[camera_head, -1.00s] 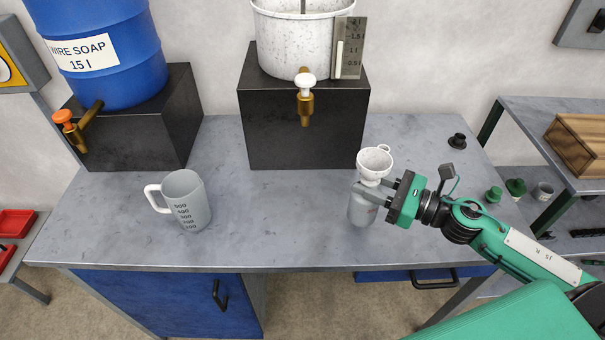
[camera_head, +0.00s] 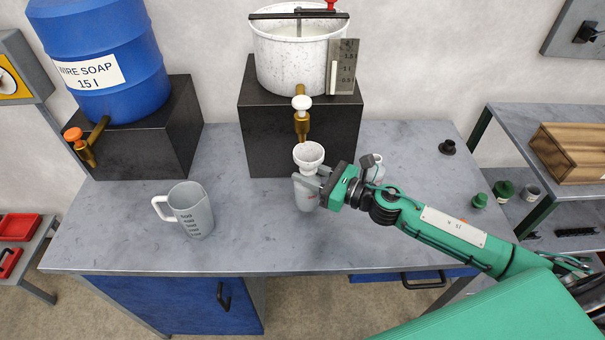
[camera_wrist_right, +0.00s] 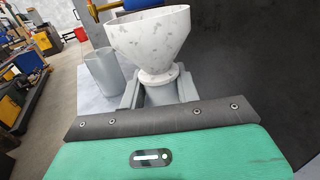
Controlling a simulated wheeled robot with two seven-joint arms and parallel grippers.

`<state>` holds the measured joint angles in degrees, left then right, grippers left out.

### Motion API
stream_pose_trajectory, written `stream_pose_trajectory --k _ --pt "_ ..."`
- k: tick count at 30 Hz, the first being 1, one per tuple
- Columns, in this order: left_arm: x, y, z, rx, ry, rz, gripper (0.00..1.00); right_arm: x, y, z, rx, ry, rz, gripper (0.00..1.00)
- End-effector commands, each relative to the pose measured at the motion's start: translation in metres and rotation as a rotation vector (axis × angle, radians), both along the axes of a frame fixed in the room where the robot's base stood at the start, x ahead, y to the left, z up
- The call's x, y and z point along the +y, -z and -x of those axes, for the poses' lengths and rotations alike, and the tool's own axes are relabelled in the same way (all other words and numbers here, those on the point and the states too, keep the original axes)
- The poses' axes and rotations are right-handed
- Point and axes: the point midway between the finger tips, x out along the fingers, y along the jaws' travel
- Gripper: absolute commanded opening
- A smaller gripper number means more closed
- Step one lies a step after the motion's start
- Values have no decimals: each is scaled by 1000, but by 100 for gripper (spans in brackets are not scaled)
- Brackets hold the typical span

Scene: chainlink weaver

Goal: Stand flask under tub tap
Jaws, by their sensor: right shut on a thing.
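The grey flask (camera_head: 306,196) is upright, with a speckled white funnel (camera_head: 308,155) in its mouth. My right gripper (camera_head: 316,187) is shut on the flask from the right. The right wrist view shows the funnel (camera_wrist_right: 150,42) above the flask's neck (camera_wrist_right: 160,92) between the fingers. The speckled tub (camera_head: 292,68) sits on a dark block, and its brass tap (camera_head: 301,124) with a white knob hangs just above and slightly left of the funnel. I cannot tell whether the flask's base touches the bench. My left gripper is out of view.
A grey measuring jug (camera_head: 190,212) stands on the bench (camera_head: 255,235) to the left. A blue soap drum (camera_head: 98,60) with an orange-handled tap is on another block. The dark block (camera_head: 258,125) is close behind the flask. A white item (camera_head: 376,168) is partly hidden behind my wrist.

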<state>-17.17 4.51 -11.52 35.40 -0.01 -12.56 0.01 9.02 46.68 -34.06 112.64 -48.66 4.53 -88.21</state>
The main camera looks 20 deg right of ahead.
Motion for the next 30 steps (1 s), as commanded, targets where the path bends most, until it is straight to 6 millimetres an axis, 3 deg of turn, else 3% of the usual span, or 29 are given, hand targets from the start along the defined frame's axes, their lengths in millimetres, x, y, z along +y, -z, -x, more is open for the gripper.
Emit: stream_pose_trajectory --k 5,16,28,29,30 --pt "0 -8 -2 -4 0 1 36 11 -1 -11 -1 0 0 0" --pt "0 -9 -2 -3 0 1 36 11 34 -11 3 0 -3 0" --pt "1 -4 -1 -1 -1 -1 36 11 40 -11 0 0 0 0" --pt "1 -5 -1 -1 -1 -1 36 11 39 -11 0 0 0 36" --pt "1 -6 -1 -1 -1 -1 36 11 38 -11 1 0 1 44"
